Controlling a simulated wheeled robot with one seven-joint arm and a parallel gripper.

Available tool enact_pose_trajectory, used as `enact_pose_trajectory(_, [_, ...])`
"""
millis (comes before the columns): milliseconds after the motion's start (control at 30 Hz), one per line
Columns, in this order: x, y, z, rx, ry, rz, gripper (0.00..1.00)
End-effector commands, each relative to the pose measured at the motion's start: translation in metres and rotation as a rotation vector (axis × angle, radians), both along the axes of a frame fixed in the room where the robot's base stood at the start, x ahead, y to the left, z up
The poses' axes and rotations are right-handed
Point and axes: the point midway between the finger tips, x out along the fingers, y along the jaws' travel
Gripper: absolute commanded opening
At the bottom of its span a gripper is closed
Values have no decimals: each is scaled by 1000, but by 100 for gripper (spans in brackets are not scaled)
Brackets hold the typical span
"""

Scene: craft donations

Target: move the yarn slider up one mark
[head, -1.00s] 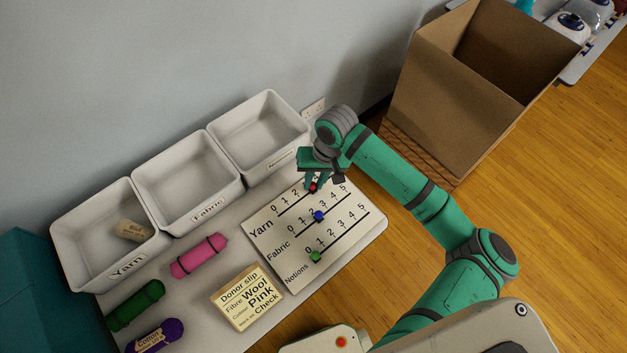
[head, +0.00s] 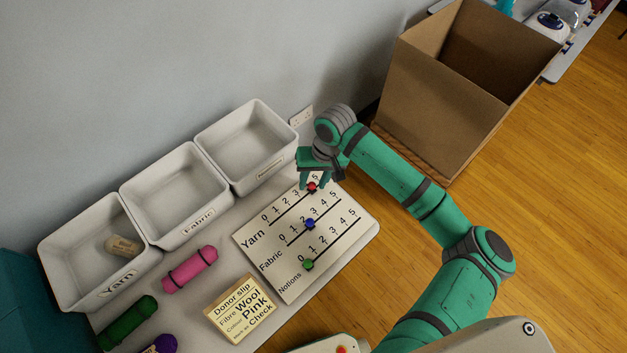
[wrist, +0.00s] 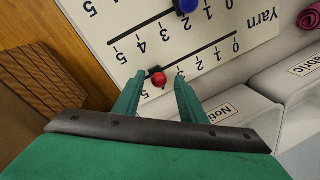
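The slider board (head: 345,240) lies flat on the table with three tracks numbered from 0 to 5. The red Yarn slider (head: 312,187) is high on its track and looks to be around the 4 mark, whose label is hard to read. My gripper (head: 315,182) is low over the board at this slider. In the wrist view the red slider (wrist: 158,78) sits between the two fingertips, with a visible gap on each side. The fingers are open. The blue Fabric slider (head: 309,224) is near 2, and the green Notions slider (head: 309,265) is near 0.
Three white bins line the wall: Yarn (head: 75,292), Fabric (head: 190,232) and a third (head: 250,178). Pink yarn (head: 190,270), green yarn (head: 127,322) and a donor slip block (head: 240,308) lie left of the board. A cardboard box (head: 440,110) stands at the back right.

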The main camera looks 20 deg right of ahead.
Motion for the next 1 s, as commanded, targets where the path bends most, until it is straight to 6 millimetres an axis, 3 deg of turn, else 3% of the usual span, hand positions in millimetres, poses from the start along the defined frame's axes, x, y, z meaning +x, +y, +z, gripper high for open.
enact_pose_trajectory(233, [-1,-4,15,-2,-1,0,38])
enact_pose_trajectory(700, [-3,-19,93,-1,-2,-1,38])
enact_pose_trajectory(1000, [-4,-21,106,0,0,-1,38])
